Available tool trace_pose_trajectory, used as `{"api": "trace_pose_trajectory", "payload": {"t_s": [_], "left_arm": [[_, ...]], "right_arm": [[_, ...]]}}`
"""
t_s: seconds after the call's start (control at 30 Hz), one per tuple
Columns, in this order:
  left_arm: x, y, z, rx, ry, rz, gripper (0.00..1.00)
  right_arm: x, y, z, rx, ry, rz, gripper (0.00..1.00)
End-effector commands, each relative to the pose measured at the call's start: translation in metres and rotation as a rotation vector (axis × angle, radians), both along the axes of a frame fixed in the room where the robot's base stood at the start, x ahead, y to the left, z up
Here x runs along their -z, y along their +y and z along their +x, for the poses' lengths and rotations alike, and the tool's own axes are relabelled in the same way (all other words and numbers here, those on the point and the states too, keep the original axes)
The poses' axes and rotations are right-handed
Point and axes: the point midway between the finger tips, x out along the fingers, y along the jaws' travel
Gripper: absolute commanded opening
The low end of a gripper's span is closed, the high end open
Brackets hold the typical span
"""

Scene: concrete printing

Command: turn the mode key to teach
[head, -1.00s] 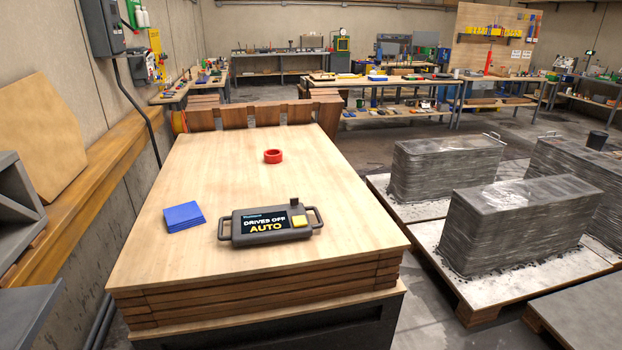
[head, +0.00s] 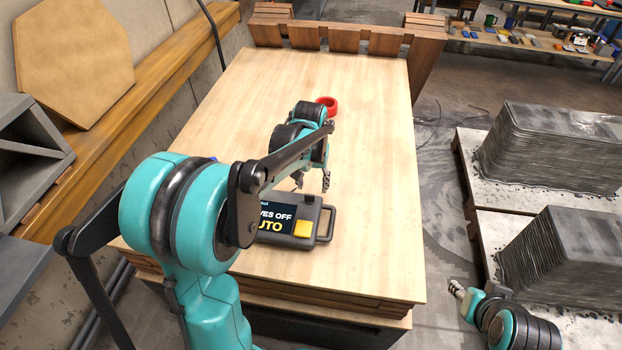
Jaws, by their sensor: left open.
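The dark grey teach pendant (head: 287,241) lies on the wooden table. Its screen (head: 272,218) is partly covered by my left arm; the letters still showing match "DRIVES OFF" and "AUTO". A small dark block, seemingly the mode key (head: 308,199), stands at the pendant's upper right edge, above a yellow square (head: 302,228). My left gripper (head: 312,184) is open and empty, fingers pointing down, just behind and above the key. I cannot tell whether it touches the key. My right gripper (head: 456,288) is at the lower right, away from the table; its jaws are too small to read.
A red ring (head: 327,106) lies on the wooden table (head: 375,170) behind my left gripper. The blue stack is almost wholly hidden by my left arm. The table's right side is clear. Grey printed concrete blocks (head: 555,145) stand on pallets at the right.

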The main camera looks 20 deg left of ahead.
Motion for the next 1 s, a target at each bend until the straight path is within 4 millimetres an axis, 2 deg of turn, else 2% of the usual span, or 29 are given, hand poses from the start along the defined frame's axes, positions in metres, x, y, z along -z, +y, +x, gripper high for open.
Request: {"api": "trace_pose_trajectory", "payload": {"t_s": [0.03,0.23,0.37,0.7,0.83,1.0], "left_arm": [[-0.004,0.006,0.01,-0.012,0.026,-0.004,0.5],[0.009,0.017,0.025,-0.036,0.086,-0.014,0.5],[0.022,0.018,0.026,-0.039,0.095,-0.016,0.5],[0.076,0.018,0.026,-0.038,0.094,-0.016,0.5],[0.087,0.018,0.026,-0.038,0.094,-0.016,0.5],[0.091,0.018,0.026,-0.038,0.094,-0.016,0.5]], "right_arm": [[-0.015,0.0,0.0,0.0,0.0,0.0,0.4],[-0.028,0.0,0.0,0.0,0.0,0.0,0.4],[-0.026,0.0,0.0,0.0,0.0,0.0,0.4],[-0.013,0.0,0.0,0.0,0.0,0.0,0.4],[-0.011,0.0,0.0,0.0,0.0,0.0,0.4],[-0.011,0.0,0.0,0.0,0.0,0.0,0.4]]}}
